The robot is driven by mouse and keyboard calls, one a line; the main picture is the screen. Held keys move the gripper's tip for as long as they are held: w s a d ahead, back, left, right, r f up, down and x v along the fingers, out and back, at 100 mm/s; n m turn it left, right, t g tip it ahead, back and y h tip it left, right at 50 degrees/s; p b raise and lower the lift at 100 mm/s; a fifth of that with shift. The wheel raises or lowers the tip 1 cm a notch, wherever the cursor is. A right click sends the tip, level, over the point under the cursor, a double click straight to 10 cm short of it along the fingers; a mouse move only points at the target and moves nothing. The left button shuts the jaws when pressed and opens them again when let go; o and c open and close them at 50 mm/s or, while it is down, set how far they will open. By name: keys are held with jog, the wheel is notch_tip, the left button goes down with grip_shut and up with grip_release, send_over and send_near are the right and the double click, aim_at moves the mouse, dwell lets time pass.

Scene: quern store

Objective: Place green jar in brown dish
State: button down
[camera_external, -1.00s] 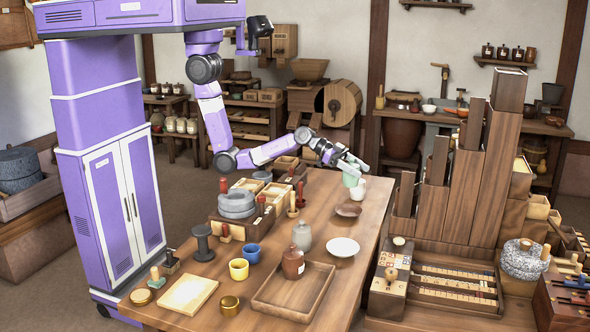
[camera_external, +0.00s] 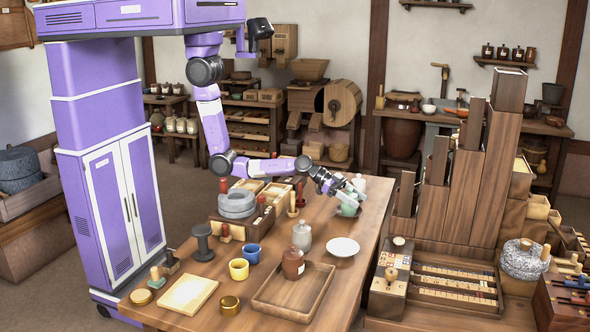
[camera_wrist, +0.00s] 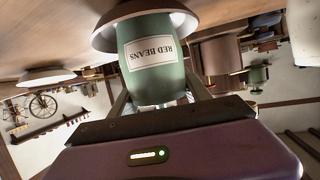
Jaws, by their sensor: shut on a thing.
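The green jar (camera_wrist: 155,65), labelled "RED BEANS", is held between the fingers of my gripper (camera_external: 349,197). In the external view the green jar (camera_external: 349,209) is low at the brown dish's place near the table's right edge. The brown dish (camera_wrist: 104,36) shows behind the jar's far end in the wrist view. In the external view the jar and fingers mostly cover it. The jar's base overlaps the dish; I cannot tell whether it touches.
A white jar (camera_external: 359,184) stands close behind my gripper. A white plate (camera_external: 342,247) lies in front. A grey jar (camera_external: 302,234), a brown jar (camera_external: 293,263) and a wooden tray (camera_external: 262,300) are nearer the front. Open boxes stand left.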

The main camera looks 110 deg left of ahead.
jog(key=shift+f, duration=0.1)
jog(key=shift+c, duration=2.4)
grip_release()
jog(key=shift+s+r, duration=0.1)
jog(key=shift+r, duration=0.1)
jog(key=v, duration=1.1)
jog(key=shift+s+b, duration=0.3)
jog(key=shift+s, duration=0.05)
jog(key=shift+a+r, duration=0.1)
